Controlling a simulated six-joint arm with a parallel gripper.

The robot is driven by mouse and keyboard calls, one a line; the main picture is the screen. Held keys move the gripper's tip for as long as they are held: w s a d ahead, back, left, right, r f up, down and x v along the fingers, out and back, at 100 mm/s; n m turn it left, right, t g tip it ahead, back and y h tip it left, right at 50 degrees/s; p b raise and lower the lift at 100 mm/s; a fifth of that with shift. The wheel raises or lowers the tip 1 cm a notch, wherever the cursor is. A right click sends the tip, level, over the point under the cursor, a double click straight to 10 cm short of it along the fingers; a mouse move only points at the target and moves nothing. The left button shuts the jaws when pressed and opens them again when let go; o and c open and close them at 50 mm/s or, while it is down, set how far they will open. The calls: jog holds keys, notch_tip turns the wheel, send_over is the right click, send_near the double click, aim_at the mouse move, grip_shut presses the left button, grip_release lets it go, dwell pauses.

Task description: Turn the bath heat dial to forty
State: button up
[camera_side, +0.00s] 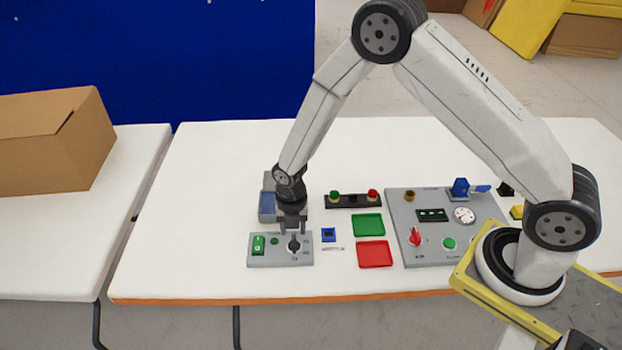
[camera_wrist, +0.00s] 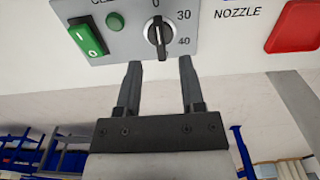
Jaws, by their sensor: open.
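A grey control panel (camera_side: 270,260) lies on the white table under my gripper. It carries the dial (camera_wrist: 157,36), a black knob with a white line, also visible in the side view (camera_side: 294,246). In the wrist view the marks 0, 30 and 40 stand around the knob. The white line runs roughly upright, near the 0; which end is the pointer is hard to tell. My gripper (camera_wrist: 161,63) points down over the knob in the side view (camera_side: 292,230). Its fingers are apart, with no grip on the knob visible. Contact cannot be told.
The panel also has a green rocker switch (camera_wrist: 87,37) and a green button (camera_wrist: 115,20). Right of it lie a small blue block (camera_side: 328,235), a green tray (camera_side: 368,225) and a red tray (camera_side: 373,254). A larger grey panel (camera_side: 430,256) stands farther right.

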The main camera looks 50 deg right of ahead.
aim_at(294, 240)
jog(key=shift+f, duration=2.1)
grip_shut()
